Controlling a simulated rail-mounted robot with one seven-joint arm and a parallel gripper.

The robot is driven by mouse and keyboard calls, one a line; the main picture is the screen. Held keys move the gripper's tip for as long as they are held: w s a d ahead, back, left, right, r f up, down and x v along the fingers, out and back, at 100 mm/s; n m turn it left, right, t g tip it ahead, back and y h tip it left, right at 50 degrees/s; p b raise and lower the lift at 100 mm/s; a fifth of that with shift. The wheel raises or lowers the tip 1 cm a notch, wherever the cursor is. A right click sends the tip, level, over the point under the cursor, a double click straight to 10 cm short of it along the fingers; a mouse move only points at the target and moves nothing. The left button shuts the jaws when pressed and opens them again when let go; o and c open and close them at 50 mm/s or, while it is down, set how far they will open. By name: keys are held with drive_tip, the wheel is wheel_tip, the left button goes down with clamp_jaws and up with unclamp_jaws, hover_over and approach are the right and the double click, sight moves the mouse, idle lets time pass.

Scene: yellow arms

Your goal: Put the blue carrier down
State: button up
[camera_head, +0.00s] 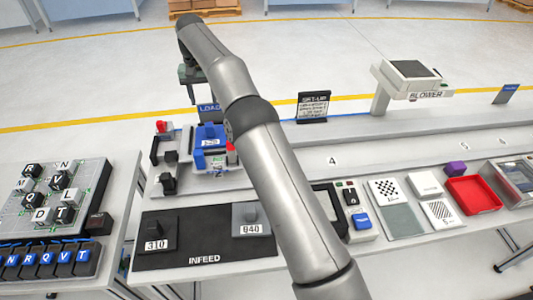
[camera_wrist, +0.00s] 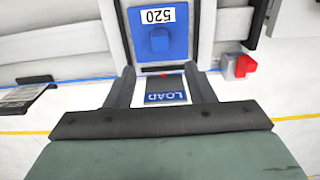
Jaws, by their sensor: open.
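The blue carrier (camera_head: 208,132) has a raised blue knob and a white label, and sits in the fixture at the LOAD station. In the wrist view the blue carrier (camera_wrist: 176,48) shows its label, 520, and lies beyond my fingertips, apart from them. My gripper (camera_head: 190,98) is above and behind the carrier in the head view, pointing down. In the wrist view my gripper (camera_wrist: 163,80) is open, its two dark fingers spread with nothing between them but the LOAD sign (camera_wrist: 166,97) in the background. My forearm hides part of the station's right side.
A red-topped part (camera_head: 162,127) stands left of the carrier. The dark INFEED mat (camera_head: 195,245) in front holds two grey weights labelled 310 and 940. A SET-UP sign (camera_head: 313,106) stands behind right. A red tray (camera_head: 474,195) and the blower (camera_head: 408,78) are far right.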

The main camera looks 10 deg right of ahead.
drive_tip(key=s+d+r, duration=0.4)
drive_tip(key=s+d, duration=0.2)
drive_tip(key=s, duration=0.2)
drive_tip(key=s+d+r, duration=0.5)
drive_tip(key=s+d, duration=0.1)
drive_tip(key=s, duration=0.2)
drive_tip(key=s+d+f, duration=0.2)
drive_tip(key=s+f, duration=0.1)
drive_tip(key=s, duration=0.7)
drive_tip(key=s+d+f, duration=0.3)
drive_tip(key=s, duration=0.6)
drive_tip(key=s+d+f+t, duration=0.1)
drive_tip(key=s+d+f, duration=0.2)
drive_tip(key=s, duration=0.7)
drive_tip(key=shift+s+d+f, duration=0.25)
drive_tip(key=shift+s+f, duration=0.05)
drive_tip(key=shift+f, duration=0.3)
drive_tip(key=shift+c, duration=0.3)
